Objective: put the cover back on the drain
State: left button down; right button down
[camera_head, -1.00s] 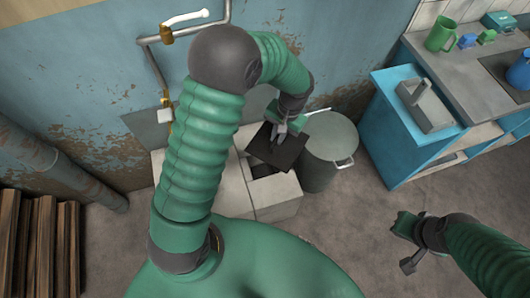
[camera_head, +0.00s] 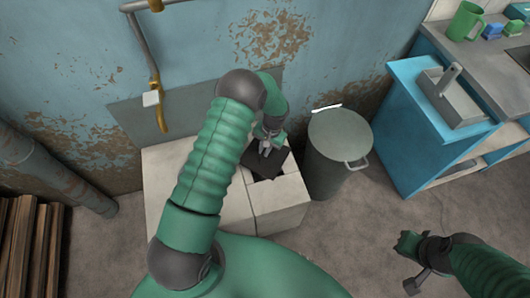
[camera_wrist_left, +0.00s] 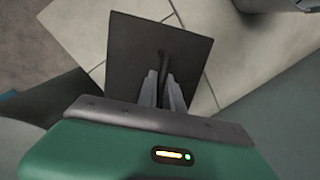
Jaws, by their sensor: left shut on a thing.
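The drain cover (camera_head: 258,168) is a thin dark square plate. My left gripper (camera_head: 266,149) is shut on it from above, over the pale tiled block that houses the drain (camera_head: 236,211). In the left wrist view the cover (camera_wrist_left: 132,38) is between or just beyond the gripper's fingers (camera_wrist_left: 162,82), with a raised dark handle between them. The drain opening is mostly hidden under the cover; I cannot tell whether the cover touches the block. My right gripper (camera_head: 408,264) is low at the right, away from the block; its jaw state is unclear.
A grey lidded bin (camera_head: 338,150) stands close to the right of the block. A blue cabinet (camera_head: 425,130) with a grey tray is further right. Pipes run on the wall behind, and wooden planks (camera_head: 35,245) stand at the left. Floor between bin and cabinet is clear.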

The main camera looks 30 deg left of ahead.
pick_arm(q)
notch_tip(320, 180, down, 7)
jog(key=b, duration=0.5)
jog(key=shift+r, duration=0.2)
jog(key=shift+f+b, duration=0.5)
jog(key=shift+b, duration=0.1)
jog(key=c, duration=1.4)
grip_release()
jog(key=shift+r, duration=0.1)
notch_tip(320, 180, up, 24)
jog(key=t+p, duration=0.2)
jog(key=p, duration=0.3)
send_over(265, 160)
jog(key=s+d, duration=0.3)
jog(key=d, duration=0.3)
jog(key=s+d+r+m+t+h, duration=0.15)
jog(key=s+d+r, duration=0.25)
jog(key=s, duration=0.6)
jog(key=w+p+v, duration=0.2)
jog(key=p+v, duration=1.8)
jog(key=shift+w+d+r, duration=0.3)
jog(key=shift+w+d, duration=0.05)
